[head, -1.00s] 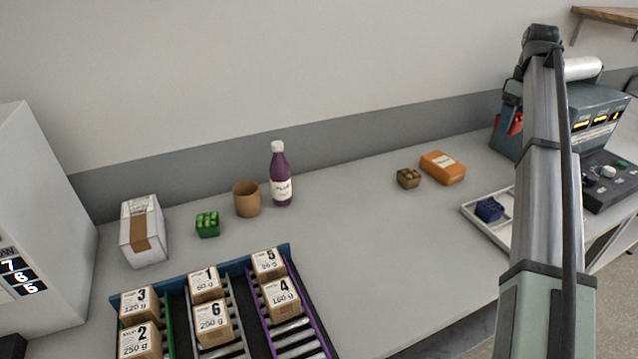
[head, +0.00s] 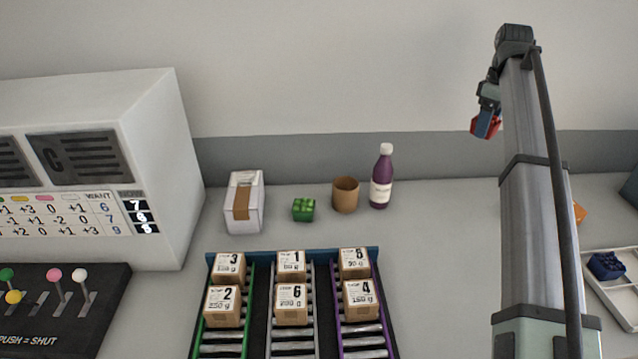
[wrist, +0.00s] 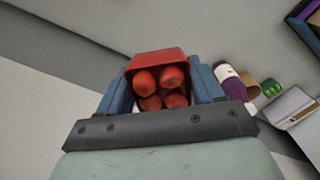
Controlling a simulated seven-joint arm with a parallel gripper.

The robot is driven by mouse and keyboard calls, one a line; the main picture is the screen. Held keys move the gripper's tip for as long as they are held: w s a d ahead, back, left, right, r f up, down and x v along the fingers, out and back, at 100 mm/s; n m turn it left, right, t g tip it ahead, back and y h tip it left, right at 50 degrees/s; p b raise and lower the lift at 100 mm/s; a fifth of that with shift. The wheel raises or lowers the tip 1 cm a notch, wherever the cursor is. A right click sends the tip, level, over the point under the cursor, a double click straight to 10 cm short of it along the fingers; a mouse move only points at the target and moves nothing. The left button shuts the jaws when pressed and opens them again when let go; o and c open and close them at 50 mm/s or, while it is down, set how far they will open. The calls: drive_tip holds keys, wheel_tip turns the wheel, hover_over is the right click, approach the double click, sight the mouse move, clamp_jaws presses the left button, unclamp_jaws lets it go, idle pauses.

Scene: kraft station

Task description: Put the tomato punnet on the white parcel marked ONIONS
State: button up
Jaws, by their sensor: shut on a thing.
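The tomato punnet (wrist: 160,61), red with several round red tomatoes, is between the two blue fingers of my gripper (wrist: 161,88) in the wrist view. My gripper is shut on it. In the head view, my gripper (head: 486,112) is high at the right, with the red punnet (head: 486,126) showing at its end, well right of the parcel. A white parcel (head: 257,208) with a brown tape band stands on the bench at the back left; its marking is too small to read. It also shows at the right of the wrist view (wrist: 287,106).
A green punnet (head: 303,210), a brown cup (head: 345,196) and a purple bottle (head: 381,180) stand in a row right of the parcel. Numbered boxes (head: 291,304) sit on roller lanes in front. A white machine (head: 150,150) stands left. A tray (head: 625,305) holds a blue punnet at right.

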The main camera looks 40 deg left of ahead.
drive_tip(key=s+a+n, duration=0.1)
drive_tip(key=s+a, duration=0.3)
drive_tip(key=a, duration=0.4)
drive_tip(key=s+a+n, duration=0.2)
drive_tip(key=s+a, duration=0.2)
drive_tip(key=a, duration=0.3)
drive_tip(key=n, duration=0.7)
hover_over(246, 188)
wheel_tip(246, 188, down, 4)
drive_tip(key=shift+s+f, duration=0.1)
drive_tip(key=shift+f, duration=5.45)
drive_tip(key=shift+d+f, duration=0.1)
drive_tip(key=o, duration=1.1)
wheel_tip(246, 188, up, 12)
drive_tip(key=shift+r, duration=0.15)
